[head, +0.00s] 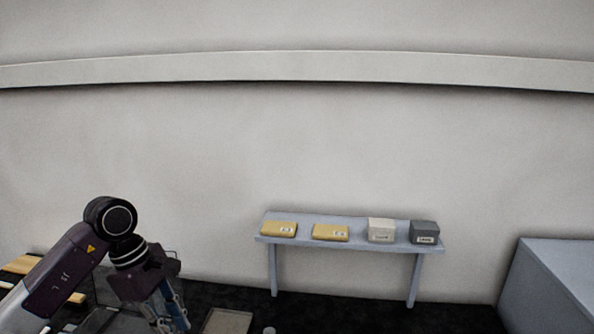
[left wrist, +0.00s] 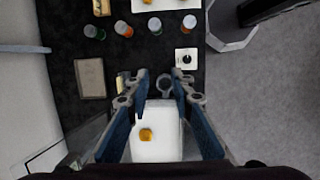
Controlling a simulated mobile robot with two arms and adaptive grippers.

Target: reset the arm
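My left arm comes in from the lower left in the head view, with its gripper (head: 170,312) pointing down at the bottom edge. In the left wrist view, the two blue-padded fingers of the left gripper (left wrist: 161,82) are apart, with nothing held between them. Below and between them is a white tray or plate (left wrist: 165,150) with a small golden-orange piece (left wrist: 146,134) on it. My right gripper is in neither view.
A grey shelf table (head: 345,240) against the wall holds two yellow packets (head: 279,229) and two small boxes (head: 381,230). A grey block (head: 555,285) stands at right. The dark worktop holds several small jars (left wrist: 154,27), a brown tray (left wrist: 90,79) and a white square dish (left wrist: 186,61).

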